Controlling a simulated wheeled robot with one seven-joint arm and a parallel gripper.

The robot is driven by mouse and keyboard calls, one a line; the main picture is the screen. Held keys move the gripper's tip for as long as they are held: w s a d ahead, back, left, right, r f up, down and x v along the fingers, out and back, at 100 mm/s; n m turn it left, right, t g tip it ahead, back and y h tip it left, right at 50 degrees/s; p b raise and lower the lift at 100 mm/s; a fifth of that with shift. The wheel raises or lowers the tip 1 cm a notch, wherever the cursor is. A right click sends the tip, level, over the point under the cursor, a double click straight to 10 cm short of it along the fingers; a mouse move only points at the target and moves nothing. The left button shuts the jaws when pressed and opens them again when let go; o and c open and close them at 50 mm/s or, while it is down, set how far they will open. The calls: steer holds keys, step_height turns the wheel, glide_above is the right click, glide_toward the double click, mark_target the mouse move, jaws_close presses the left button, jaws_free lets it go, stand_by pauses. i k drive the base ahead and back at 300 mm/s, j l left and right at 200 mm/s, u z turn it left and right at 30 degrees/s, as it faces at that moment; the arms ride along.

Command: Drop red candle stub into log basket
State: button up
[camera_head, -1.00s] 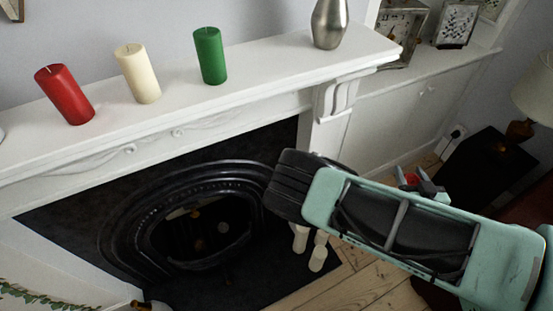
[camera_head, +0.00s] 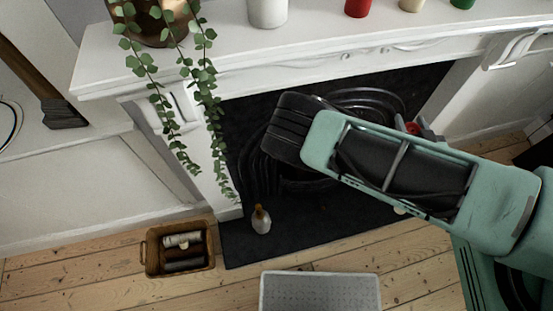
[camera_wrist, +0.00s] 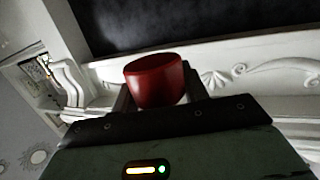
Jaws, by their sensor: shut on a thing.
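My gripper (camera_head: 418,128) is shut on a red candle stub (camera_wrist: 155,81), which shows between the two fingers in the wrist view. In the head view only a small red part of the stub (camera_head: 411,127) shows behind my arm, in front of the fireplace. The log basket (camera_head: 151,262), a brown wicker box with a handle and several logs in it, stands on the floorboards at the lower left. My gripper is well to the right of the basket and higher than it.
The white mantel (camera_head: 330,30) bears a trailing plant (camera_head: 205,90), a white candle (camera_head: 267,12) and a red candle (camera_head: 358,7). A bottle (camera_head: 261,221) stands on the dark hearth. A grey, light-rimmed box (camera_head: 320,290) is at the bottom. Floorboards (camera_head: 110,283) are bare around the basket.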

mark_target(185, 257)
steer(key=k+j+u, duration=0.1)
steer(key=j, duration=0.4)
steer(key=k+j+u, duration=0.15)
steer(key=j, duration=0.35)
steer(key=k+j+u, duration=0.1)
steer(key=j, duration=0.4)
steer(key=k+j+u, duration=0.1)
steer(key=j, duration=0.45)
